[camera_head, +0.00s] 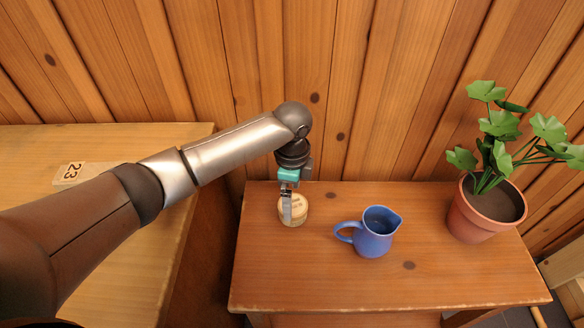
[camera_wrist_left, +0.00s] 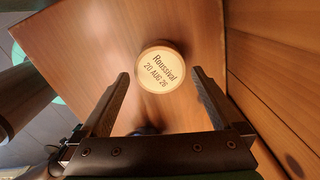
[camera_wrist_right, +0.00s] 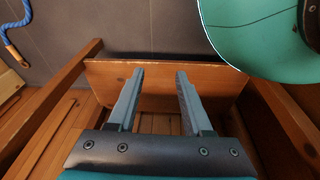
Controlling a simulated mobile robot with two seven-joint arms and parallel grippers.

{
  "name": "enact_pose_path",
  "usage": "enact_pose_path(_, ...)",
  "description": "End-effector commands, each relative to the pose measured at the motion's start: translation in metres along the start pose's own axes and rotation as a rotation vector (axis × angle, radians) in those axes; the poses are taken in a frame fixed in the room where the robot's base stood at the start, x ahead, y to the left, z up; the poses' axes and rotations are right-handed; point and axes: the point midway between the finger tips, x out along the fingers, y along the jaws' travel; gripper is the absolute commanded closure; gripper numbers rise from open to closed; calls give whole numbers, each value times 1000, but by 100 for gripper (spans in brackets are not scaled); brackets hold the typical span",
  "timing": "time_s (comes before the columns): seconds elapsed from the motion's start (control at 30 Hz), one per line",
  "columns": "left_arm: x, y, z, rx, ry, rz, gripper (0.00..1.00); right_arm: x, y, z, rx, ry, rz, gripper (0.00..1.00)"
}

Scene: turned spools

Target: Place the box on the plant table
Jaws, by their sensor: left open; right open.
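The box (camera_head: 299,208) is a small round pale wooden one and stands on the plant table (camera_head: 300,275), near its back left. Its lid reads "Roussival 20 AUG 26" in the left wrist view, where the box (camera_wrist_left: 161,82) sits just ahead of and between the fingertips. My left gripper (camera_head: 287,214) is open over the box and partly hides it in the head view; I cannot tell whether the fingers touch it. My right gripper (camera_wrist_right: 160,76) is open and empty in the right wrist view, away from the box.
A blue jug (camera_head: 372,240) stands right of the box, handle toward it. A potted plant (camera_head: 480,215) is at the table's right end. Another wooden table (camera_head: 130,270) with a "23" tag (camera_head: 72,172) is at the left. A plank wall (camera_head: 370,80) rises behind. The table's front left is clear.

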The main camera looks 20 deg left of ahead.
Motion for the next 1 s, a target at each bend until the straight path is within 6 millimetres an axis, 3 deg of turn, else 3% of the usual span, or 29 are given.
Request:
enact_pose_path(0.6, -66, 0, 0, 0, 1, -1, 0, 22, 22, 50, -9, -10, 27, 50)
enact_pose_path(1.0, -80, 0, 0, 0, 1, 1, 0, 25, 27, 61, -10, -9, 32, 50)
